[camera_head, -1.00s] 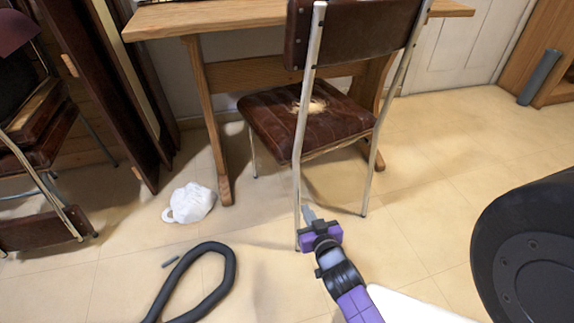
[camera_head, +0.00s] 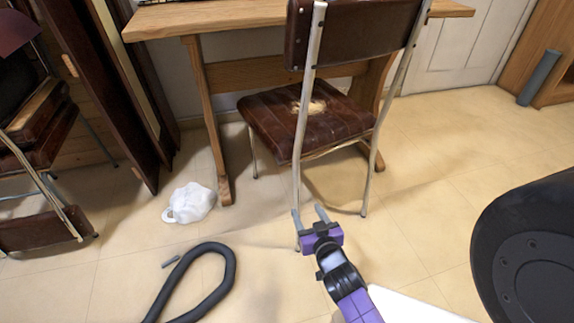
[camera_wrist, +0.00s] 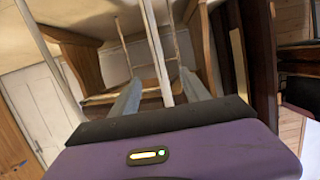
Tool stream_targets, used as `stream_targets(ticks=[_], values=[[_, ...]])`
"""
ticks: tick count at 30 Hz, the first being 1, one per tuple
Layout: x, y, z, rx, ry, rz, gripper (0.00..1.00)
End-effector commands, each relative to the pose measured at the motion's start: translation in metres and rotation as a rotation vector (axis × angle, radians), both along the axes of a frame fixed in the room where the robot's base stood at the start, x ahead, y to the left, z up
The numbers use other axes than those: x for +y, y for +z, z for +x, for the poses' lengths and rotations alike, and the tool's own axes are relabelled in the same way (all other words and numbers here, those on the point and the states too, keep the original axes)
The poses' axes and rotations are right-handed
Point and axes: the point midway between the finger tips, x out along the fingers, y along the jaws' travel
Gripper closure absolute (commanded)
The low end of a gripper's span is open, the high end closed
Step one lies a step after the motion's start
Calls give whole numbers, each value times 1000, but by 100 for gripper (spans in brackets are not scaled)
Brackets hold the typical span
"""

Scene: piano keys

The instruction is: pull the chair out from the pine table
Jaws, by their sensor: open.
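The chair (camera_head: 305,118) has a dark brown torn seat, a brown backrest and metal legs. It stands upright with its seat partly under the pine table (camera_head: 225,16). My gripper (camera_head: 308,211) is open, low beside the chair's near left leg (camera_head: 297,172). In the wrist view, a pale metal bar of the chair (camera_wrist: 157,55) runs down between the two spread fingers of my gripper (camera_wrist: 160,92). The fingers look apart from the bar; whether either one touches it I cannot tell.
A white bag-like object (camera_head: 190,203) and a black hose loop (camera_head: 208,287) lie on the floor to the left. A second chair (camera_head: 40,160) stands at far left. A large dark rounded object (camera_head: 530,255) fills the lower right. Tiled floor right of the chair is clear.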

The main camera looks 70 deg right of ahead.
Motion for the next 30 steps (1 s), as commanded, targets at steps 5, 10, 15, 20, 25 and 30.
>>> stream_targets(ticks=[5,10,15,20,25,30], values=[[11,-1,-10,1,-1,3,45],[23,-1,-20,1,0,2,45],[35,-1,-30,1,0,2,45],[46,-1,-40,1,-1,3,45],[58,0,-49,2,-1,2,45],[69,-1,-59,2,-1,2,45]])
